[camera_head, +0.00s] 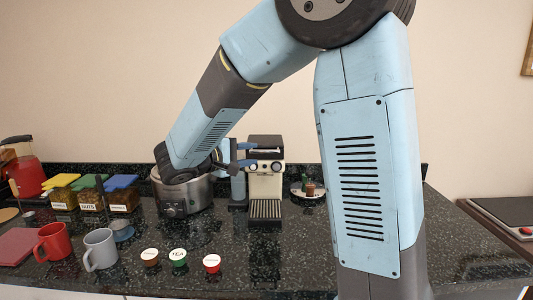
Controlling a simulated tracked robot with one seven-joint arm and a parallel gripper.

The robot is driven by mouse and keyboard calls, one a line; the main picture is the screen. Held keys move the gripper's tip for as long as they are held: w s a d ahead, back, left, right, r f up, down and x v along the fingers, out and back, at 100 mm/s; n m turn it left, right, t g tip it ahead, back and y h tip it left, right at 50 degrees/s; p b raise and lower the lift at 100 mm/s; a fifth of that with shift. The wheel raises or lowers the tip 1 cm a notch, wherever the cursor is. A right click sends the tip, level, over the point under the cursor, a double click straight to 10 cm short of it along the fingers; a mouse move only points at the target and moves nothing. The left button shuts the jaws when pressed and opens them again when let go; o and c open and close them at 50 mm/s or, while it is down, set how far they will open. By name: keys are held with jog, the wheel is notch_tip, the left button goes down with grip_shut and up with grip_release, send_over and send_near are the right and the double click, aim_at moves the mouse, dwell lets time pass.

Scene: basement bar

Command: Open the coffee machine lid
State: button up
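The coffee machine (264,184), cream with a dark top, stands on the dark counter just left of the middle. Its lid (265,140) seems to be the dark top part; it looks down flat, though it is too small to be sure. My gripper (247,155) is at the machine's upper left side, its two blue fingers one above the other with a gap between them. It looks open and empty. I cannot tell whether the fingertips touch the machine. My wrist partly hides the area left of it.
A metal pot (184,196) stands under my forearm. A red mug (53,242), a grey mug (100,249) and small labelled capsules (178,257) stand in front. Labelled jars (92,196) and a red kettle (24,169) are left.

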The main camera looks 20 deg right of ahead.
aim_at(264, 151)
jog(key=x, duration=0.6)
jog(key=shift+w+d, duration=0.1)
jog(key=shift+d, duration=0.2)
jog(key=shift+f, duration=0.1)
grip_shut()
jog(key=shift+d, duration=0.2)
jog(key=shift+a+r, duration=0.2)
jog(key=shift+r, duration=0.05)
